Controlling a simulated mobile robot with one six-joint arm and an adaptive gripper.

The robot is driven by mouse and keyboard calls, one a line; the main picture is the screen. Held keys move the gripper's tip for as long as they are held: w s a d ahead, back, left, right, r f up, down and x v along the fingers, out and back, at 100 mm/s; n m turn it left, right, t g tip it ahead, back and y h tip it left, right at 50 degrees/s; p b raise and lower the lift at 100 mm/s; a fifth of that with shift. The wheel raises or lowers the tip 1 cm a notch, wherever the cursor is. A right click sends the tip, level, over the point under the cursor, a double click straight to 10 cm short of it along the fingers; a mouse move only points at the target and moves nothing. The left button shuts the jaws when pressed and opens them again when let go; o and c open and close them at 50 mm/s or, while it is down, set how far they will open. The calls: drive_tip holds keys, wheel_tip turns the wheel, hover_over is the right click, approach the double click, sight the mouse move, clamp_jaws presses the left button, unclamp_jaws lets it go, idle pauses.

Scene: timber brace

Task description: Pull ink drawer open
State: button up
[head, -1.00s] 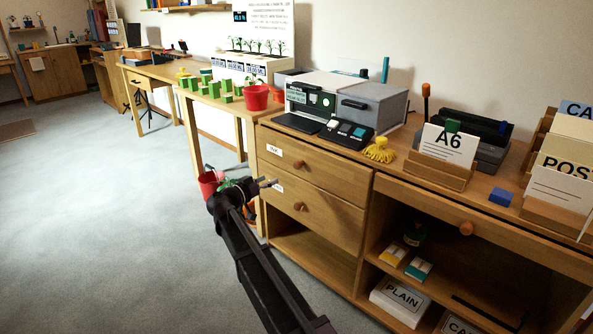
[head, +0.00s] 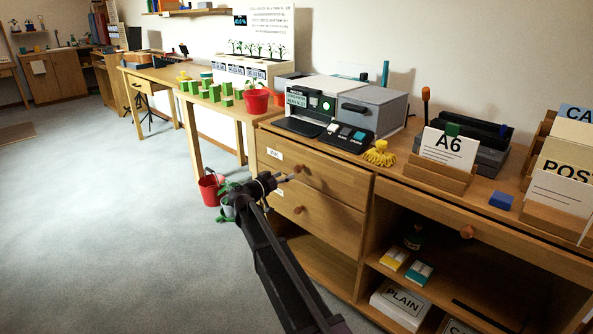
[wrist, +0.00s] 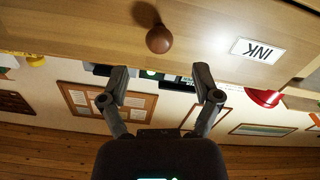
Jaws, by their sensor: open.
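The ink drawer (head: 335,182) is the upper drawer of the wooden cabinet and looks shut, flush with the front. Its white INK label (wrist: 257,50) appears upside down in the wrist view. Its round brown knob (wrist: 159,38) is in the wrist view's upper middle, centred ahead of the gap between my fingers. My gripper (wrist: 160,78) is open and empty, with a finger on each side of that gap. In the head view my gripper (head: 289,177) is in front of the upper drawer, its tips close by the knob and partly covering it. Contact cannot be told.
A second drawer (head: 325,218) with its own knob (head: 299,210) is below. A printer (head: 322,103) and a yellow tassel (head: 380,154) stand on the cabinet top. A red bucket (head: 209,188) is on the floor left of my arm. The floor farther left is clear.

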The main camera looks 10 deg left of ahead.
sight(295, 170)
drive_tip(key=shift+x, duration=3.25)
clamp_jaws()
